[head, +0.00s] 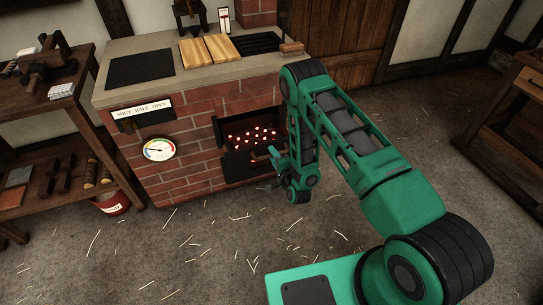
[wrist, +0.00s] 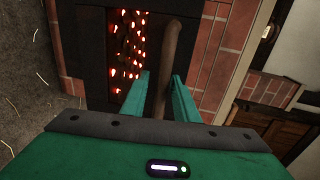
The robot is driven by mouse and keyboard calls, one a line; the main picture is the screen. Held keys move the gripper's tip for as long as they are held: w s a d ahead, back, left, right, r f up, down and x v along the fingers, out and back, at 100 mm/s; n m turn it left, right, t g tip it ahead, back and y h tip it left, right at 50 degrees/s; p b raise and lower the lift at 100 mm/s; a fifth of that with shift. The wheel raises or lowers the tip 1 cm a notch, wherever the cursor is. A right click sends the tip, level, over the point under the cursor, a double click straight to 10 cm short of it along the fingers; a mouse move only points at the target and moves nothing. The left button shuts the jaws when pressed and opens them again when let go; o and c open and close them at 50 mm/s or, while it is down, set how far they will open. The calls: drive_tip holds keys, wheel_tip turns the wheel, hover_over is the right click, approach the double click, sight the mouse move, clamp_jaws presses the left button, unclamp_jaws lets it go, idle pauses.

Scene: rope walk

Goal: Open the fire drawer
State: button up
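The fire drawer (head: 238,163) has a dark front low in the brick stove, below an opening with glowing red coals (head: 252,134). Its brown bar handle (head: 261,156) sticks out at the front, and the bar also shows in the wrist view (wrist: 169,55). My gripper (head: 277,157) is right at the handle, in front of the stove. In the wrist view its two green fingers (wrist: 161,80) stand apart with the bar between them. A gap shows beside the left finger, so it is not closed on the bar. The arm hides the stove's right side.
A wooden shelf (head: 75,152) with tools stands left of the stove, with a red bucket (head: 112,203) beneath. A gauge (head: 159,148) and label plate (head: 142,109) are on the brick front. The floor in front is clear except for scattered straw.

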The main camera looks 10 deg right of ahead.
drive_tip(key=shift+r, duration=0.1)
drive_tip(key=v, duration=1)
drive_tip(key=shift+s, duration=0.3)
drive_tip(key=shift+d, duration=0.1)
